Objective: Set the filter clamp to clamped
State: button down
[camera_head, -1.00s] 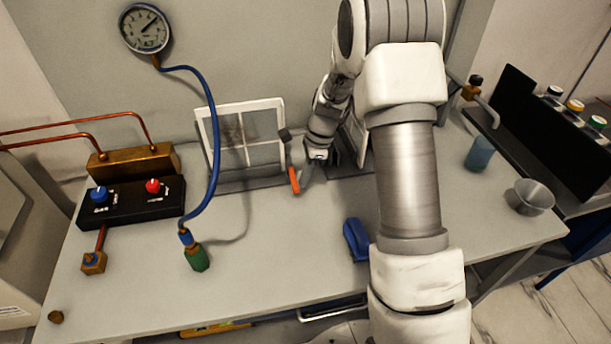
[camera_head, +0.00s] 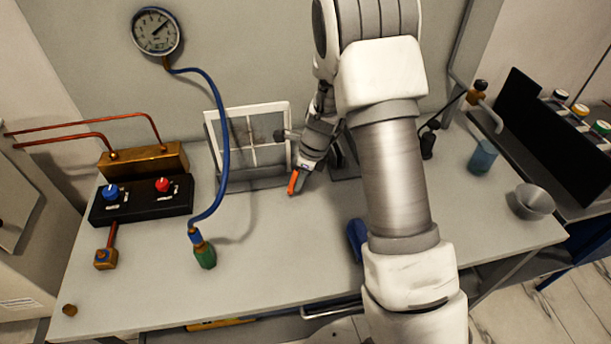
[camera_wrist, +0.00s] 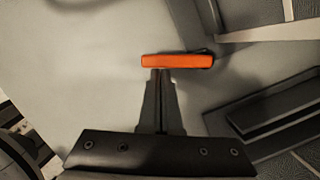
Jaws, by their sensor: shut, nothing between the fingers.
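The filter clamp shows as an orange handle (camera_head: 293,182) in front of the white-framed filter panel (camera_head: 212,121), near the middle of the bench. In the wrist view the orange handle (camera_wrist: 178,61) lies level across the picture, just beyond my fingertips. My gripper (camera_wrist: 160,72) is shut with nothing between its fingers. Its tips are at or very near the handle's side; I cannot tell whether they touch. In the head view my gripper (camera_head: 303,170) is small and partly hides the clamp's base.
A blue hose (camera_head: 221,140) runs from the gauge (camera_head: 157,32) to a green fitting (camera_head: 206,257). A black box (camera_head: 140,200) with blue and red knobs stands at left. A blue object (camera_head: 355,238) lies beside my arm. The front middle of the bench is clear.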

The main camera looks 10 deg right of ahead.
jog(key=a+m+p, duration=0.1)
jog(key=m+p, duration=0.1)
jog(key=shift+w+a+r+m+t, duration=0.1)
jog(key=shift+a+r+m+t, duration=0.2)
jog(key=shift+a+m, duration=0.1)
jog(key=m+p, duration=0.1)
jog(key=p, duration=0.1)
jog(key=a+m+p, duration=0.1)
jog(key=shift+w+a+m+h+p, duration=0.15)
jog(key=shift+w+m+h+p, duration=0.1)
jog(key=shift+m+h+p, duration=0.15)
jog(key=m+p, duration=0.1)
jog(key=a+m+p, duration=0.1)
jog(key=p, duration=0.1)
jog(key=shift+w+t+h, duration=0.3)
jog(key=shift+w, duration=0.1)
jog(key=shift+w+a+f+m, duration=0.1)
jog(key=shift+f+m, duration=0.1)
jog(key=shift+m, duration=0.3)
jog(key=shift+f, duration=0.15)
jog(key=shift+w+d, duration=0.4)
jog(key=shift+d, duration=0.4)
